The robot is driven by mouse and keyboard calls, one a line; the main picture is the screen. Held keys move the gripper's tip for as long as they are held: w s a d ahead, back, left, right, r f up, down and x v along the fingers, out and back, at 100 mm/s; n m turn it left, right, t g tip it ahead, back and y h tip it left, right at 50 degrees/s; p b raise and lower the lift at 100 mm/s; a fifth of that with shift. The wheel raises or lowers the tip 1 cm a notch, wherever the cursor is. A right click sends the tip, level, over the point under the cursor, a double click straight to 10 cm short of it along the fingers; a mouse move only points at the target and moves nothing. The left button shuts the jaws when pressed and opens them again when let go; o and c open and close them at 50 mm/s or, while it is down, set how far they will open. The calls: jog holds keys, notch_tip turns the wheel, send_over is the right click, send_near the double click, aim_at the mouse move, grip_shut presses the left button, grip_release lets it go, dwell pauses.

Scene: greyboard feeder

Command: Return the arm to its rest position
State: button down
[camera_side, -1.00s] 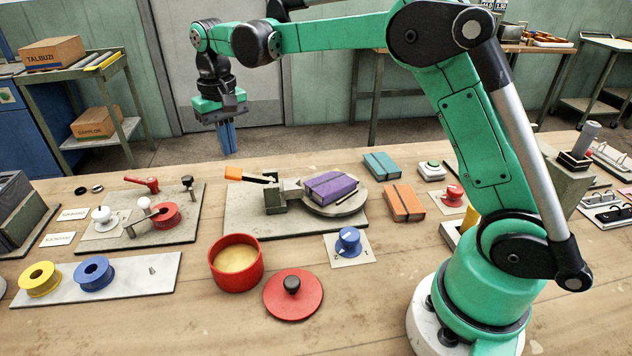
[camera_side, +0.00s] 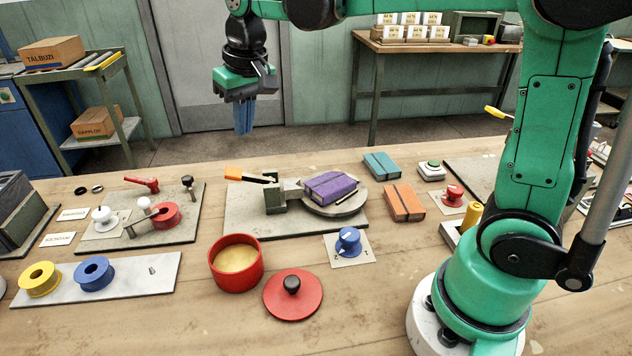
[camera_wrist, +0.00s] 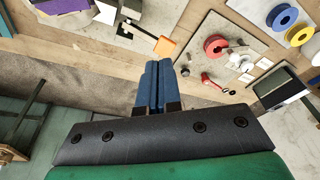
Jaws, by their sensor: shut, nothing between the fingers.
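My gripper (camera_side: 243,118) hangs in the air beyond the far edge of the workbench, fingers pointing down. Its blue fingers are shut together with nothing between them. In the wrist view the shut fingers (camera_wrist: 153,82) point toward the bench, with floor on the near side. My green arm stands at the right of the bench on its white base and reaches over to the left.
The workbench (camera_side: 370,325) holds a purple box (camera_side: 330,188) on a round plate, an open red pot (camera_side: 236,264), a red lid (camera_side: 293,296), and blue and yellow spools. An orange box (camera_side: 404,203) lies near my base. The air around my gripper is clear.

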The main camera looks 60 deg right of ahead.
jog(key=s+f+n+t, duration=0.2)
jog(key=s+f+t, duration=0.2)
jog(key=s, duration=0.7)
jog(key=shift+f+t, duration=0.4)
jog(key=shift+f, duration=0.05)
jog(key=shift+s+a, duration=0.1)
notch_tip(320, 180, up, 9)
jog(key=m+g+y, duration=0.3)
jog(key=m+g, duration=0.1)
jog(key=m, duration=0.5)
send_over(234, 171)
jog(key=s+d, duration=0.4)
jog(key=x, duration=1.4)
jog(key=shift+s+d+f, duration=0.1)
jog(key=shift+s+d, duration=0.05)
